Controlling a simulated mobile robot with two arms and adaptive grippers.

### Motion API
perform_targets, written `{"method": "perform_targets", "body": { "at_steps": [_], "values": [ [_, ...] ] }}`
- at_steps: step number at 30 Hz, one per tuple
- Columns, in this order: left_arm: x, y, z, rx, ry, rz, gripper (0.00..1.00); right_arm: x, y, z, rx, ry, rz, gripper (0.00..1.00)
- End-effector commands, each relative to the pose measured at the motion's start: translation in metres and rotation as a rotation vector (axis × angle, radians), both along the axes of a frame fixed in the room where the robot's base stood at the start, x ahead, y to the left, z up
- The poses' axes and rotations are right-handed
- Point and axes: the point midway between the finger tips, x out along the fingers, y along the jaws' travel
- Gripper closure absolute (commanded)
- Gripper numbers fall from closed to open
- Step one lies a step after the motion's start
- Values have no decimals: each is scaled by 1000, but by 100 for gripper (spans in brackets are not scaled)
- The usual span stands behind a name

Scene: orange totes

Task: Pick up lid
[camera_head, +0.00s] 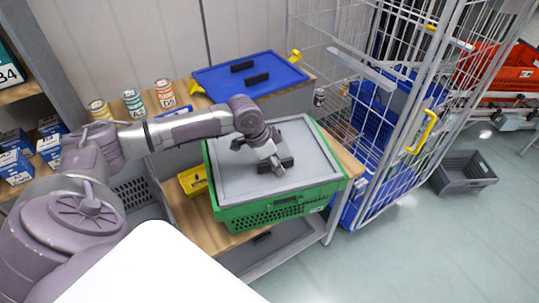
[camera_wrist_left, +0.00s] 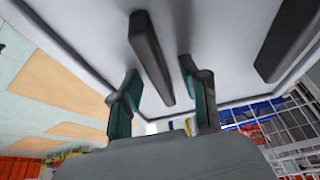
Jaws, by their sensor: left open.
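A grey lid (camera_head: 237,182) with two black bar handles lies on top of a green crate (camera_head: 235,212) on the wooden-topped table. My left gripper (camera_head: 275,165) is over the lid, at its nearer handle (camera_head: 288,163). In the left wrist view, the fingers of the gripper (camera_wrist_left: 160,70) are open, one on each side of a black handle (camera_wrist_left: 150,52), with visible gaps. The lid's pale surface (camera_wrist_left: 215,45) fills the upper part there, and the second handle (camera_wrist_left: 290,40) is to the right. My right gripper is not in view.
A blue lid (camera_head: 220,78) with black handles lies behind. Several cans (camera_head: 133,103) stand at the back left, and a yellow bin (camera_head: 192,181) sits beside the green crate. A wire cage trolley (camera_head: 400,140) with blue crates stands close on the right. The floor at front right is clear.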

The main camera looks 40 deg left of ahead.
Motion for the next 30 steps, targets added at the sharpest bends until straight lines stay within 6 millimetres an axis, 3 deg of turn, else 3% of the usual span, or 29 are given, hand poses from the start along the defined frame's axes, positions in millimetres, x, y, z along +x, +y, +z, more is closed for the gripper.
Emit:
{"method": "perform_targets", "body": {
  "at_steps": [22, 23, 30],
  "values": [
    [0, 0, -5, 0, 0, 0, 54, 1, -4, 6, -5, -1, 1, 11],
    [0, 0, -5, 0, 0, 0, 56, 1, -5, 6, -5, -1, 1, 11],
    [0, 0, -5, 1, 1, 0, 96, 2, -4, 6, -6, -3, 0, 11]
  ]
}}
